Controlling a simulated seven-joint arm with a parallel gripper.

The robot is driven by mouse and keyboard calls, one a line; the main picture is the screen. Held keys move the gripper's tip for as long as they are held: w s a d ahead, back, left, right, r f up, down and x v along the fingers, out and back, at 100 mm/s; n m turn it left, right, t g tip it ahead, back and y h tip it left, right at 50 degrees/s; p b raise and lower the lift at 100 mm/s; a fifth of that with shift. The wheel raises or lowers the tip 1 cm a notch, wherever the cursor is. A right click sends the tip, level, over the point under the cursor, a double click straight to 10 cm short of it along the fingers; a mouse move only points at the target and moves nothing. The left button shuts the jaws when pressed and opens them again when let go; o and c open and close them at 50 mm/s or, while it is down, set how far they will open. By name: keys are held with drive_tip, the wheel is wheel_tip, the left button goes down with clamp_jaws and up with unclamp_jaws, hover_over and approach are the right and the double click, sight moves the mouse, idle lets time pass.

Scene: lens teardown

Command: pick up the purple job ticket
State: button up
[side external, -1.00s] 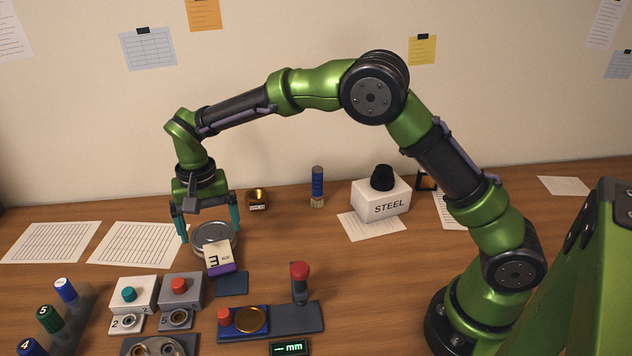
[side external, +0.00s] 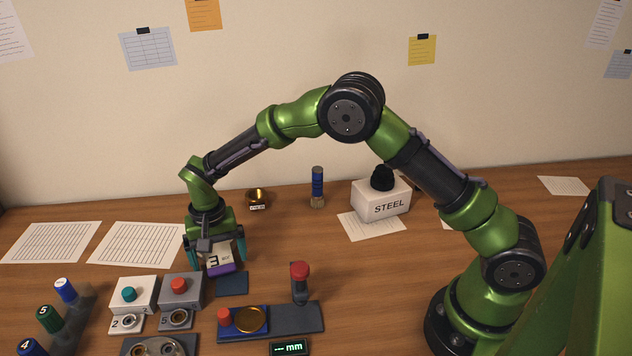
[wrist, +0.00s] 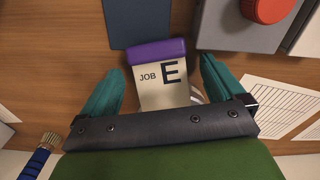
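The job ticket is a cream card with a purple edge, seen in the side view (side external: 221,265) and in the wrist view (wrist: 160,80), where it reads "JOB E". My gripper (side external: 215,261) is low over it. In the wrist view my gripper (wrist: 161,65) has its two teal fingers on either side of the card. A gap shows between each finger and the card, so it is open and holds nothing. The round metal tin by the card is mostly hidden behind my gripper; a bit of pale rim shows in the wrist view.
A dark blue pad (side external: 232,284) lies close to the ticket's right. Button boxes with a teal button (side external: 129,294) and a red button (side external: 179,285) stand at the near left. A gauge base (side external: 295,318) is in front.

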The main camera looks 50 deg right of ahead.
drive_tip(key=c, duration=1.2)
wheel_tip(320, 180, up, 9)
drive_tip(key=s+d+r+n, duration=0.35)
drive_tip(key=s+d, duration=0.25)
drive_tip(key=d, duration=0.2)
drive_tip(key=s+d+r+n, duration=0.3)
drive_tip(key=s+d+r, duration=0.25)
drive_tip(key=d, duration=0.25)
drive_tip(key=m, duration=0.7)
hover_over(220, 258)
drive_tip(key=shift+n, duration=0.25)
wheel_tip(220, 258, down, 8)
drive_tip(key=shift+a, duration=0.1)
